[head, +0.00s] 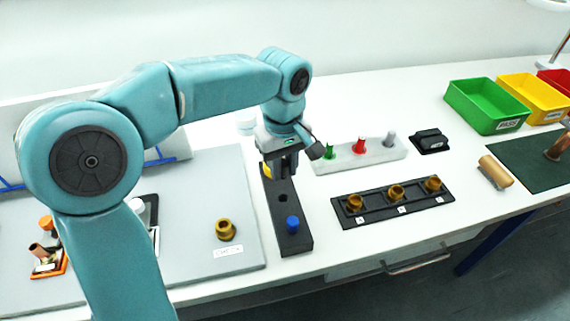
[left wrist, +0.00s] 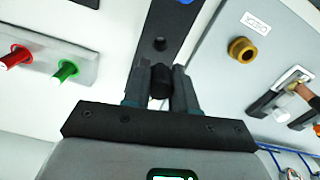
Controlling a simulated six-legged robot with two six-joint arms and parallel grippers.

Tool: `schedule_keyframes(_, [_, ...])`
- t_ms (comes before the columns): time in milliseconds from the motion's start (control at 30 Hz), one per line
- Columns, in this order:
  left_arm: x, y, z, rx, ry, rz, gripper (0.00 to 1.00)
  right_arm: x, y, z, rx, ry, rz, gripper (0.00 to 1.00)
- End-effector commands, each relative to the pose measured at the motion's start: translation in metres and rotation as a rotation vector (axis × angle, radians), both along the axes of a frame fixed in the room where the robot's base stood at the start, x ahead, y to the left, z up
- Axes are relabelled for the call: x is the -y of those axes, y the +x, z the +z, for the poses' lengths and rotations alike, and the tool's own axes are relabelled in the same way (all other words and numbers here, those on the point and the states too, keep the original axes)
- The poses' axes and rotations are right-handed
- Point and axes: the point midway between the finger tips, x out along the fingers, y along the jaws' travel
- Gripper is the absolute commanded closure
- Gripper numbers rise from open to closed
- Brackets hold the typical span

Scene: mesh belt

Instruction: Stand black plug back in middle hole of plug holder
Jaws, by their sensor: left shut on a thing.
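The plug holder (head: 293,241) is a long black block on the white bench. A blue plug (head: 292,224) stands at its near end, and a yellow plug (head: 266,170) shows at the far end, partly hidden by my gripper. The middle hole (head: 283,198) is empty; it also shows in the left wrist view (left wrist: 159,44). My left gripper (head: 283,170) is over the far half of the holder, shut on the black plug (left wrist: 160,80). The plug sits between the fingertips, beside the middle hole in the wrist view. Its lower end is hard to make out. My right gripper is not in view.
A pale rack (head: 385,157) with green, red and grey plugs stands behind right. A black tray (head: 375,215) with several brass fittings lies to the right. A grey board (head: 200,263) with a brass ring (head: 226,230) is to the left. Coloured bins (head: 485,105) stand far right.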

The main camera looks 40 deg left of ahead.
Motion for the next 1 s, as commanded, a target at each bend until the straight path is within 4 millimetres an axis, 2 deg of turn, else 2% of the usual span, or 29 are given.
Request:
schedule_keyframes(167, [0.0, 0.0, -0.011, -0.001, 0.0, 0.0, 1.0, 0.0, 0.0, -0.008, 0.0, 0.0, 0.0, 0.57])
schedule_keyframes(600, [0.0, 0.0, -0.054, -0.001, 0.0, 0.0, 1.0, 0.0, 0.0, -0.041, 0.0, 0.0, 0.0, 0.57])
schedule_keyframes(1000, [0.0, 0.0, -0.058, -0.001, 0.0, 0.0, 1.0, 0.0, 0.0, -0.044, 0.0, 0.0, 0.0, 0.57])
